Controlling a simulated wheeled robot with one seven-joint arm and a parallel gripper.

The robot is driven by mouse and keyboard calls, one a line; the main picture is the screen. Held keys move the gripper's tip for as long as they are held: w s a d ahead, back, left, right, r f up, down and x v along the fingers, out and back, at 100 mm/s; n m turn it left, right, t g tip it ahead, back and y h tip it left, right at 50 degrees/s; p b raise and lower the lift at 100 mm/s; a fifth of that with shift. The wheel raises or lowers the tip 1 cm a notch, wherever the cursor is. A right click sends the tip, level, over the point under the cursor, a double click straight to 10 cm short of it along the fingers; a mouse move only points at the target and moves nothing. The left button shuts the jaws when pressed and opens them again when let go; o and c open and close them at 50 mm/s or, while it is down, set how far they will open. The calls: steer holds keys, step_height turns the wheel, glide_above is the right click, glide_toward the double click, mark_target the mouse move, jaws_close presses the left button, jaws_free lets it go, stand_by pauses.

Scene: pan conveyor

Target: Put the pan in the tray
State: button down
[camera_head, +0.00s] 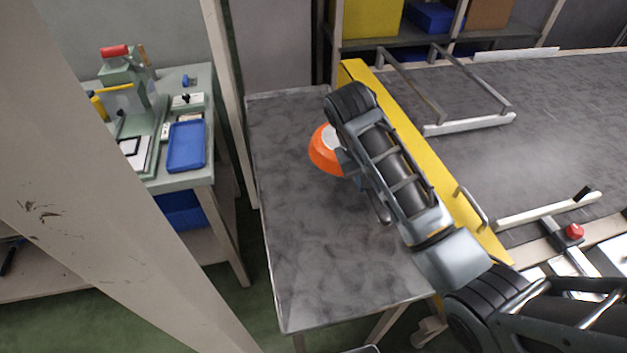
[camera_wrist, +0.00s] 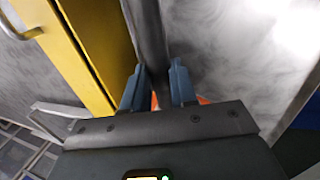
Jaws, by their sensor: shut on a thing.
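The orange pan (camera_head: 322,155) is on or just above the grey metal table, partly hidden behind my arm in the head view. My gripper (camera_head: 349,163) is at the pan's right side. In the wrist view my gripper (camera_wrist: 158,88) has its two blue-grey fingers closed around the pan's dark handle (camera_wrist: 148,35). Only small orange bits of the pan show below the fingers there. I cannot tell whether the pan is lifted. A shallow blue tray (camera_head: 187,146) lies on the bench at the left; I cannot tell if it is the task's tray.
The grey table (camera_head: 300,260) is otherwise bare. A yellow rail (camera_head: 420,160) separates it from the wide dark conveyor (camera_head: 540,120) on the right. A beige post (camera_head: 110,170) stands at left. A metal edge (camera_head: 360,350) is cut off at the bottom.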

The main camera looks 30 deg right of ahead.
steer(key=w+a+f, duration=0.1)
steer(key=a+f, duration=0.1)
steer(key=a, duration=0.1)
steer(key=w+a+f, duration=0.2)
steer(key=a, duration=0.1)
steer(key=w+a+f+p, duration=0.1)
steer(key=w+a+f, duration=0.1)
steer(key=a, duration=0.1)
steer(key=shift+a+f, duration=0.15)
steer(key=shift+a, duration=0.1)
steer(key=shift+a+f, duration=0.1)
steer(key=shift+f, duration=2.05)
steer(key=c, duration=0.9)
jaws_free()
steer(key=shift+s, duration=0.1)
steer(key=shift+v, duration=6.05)
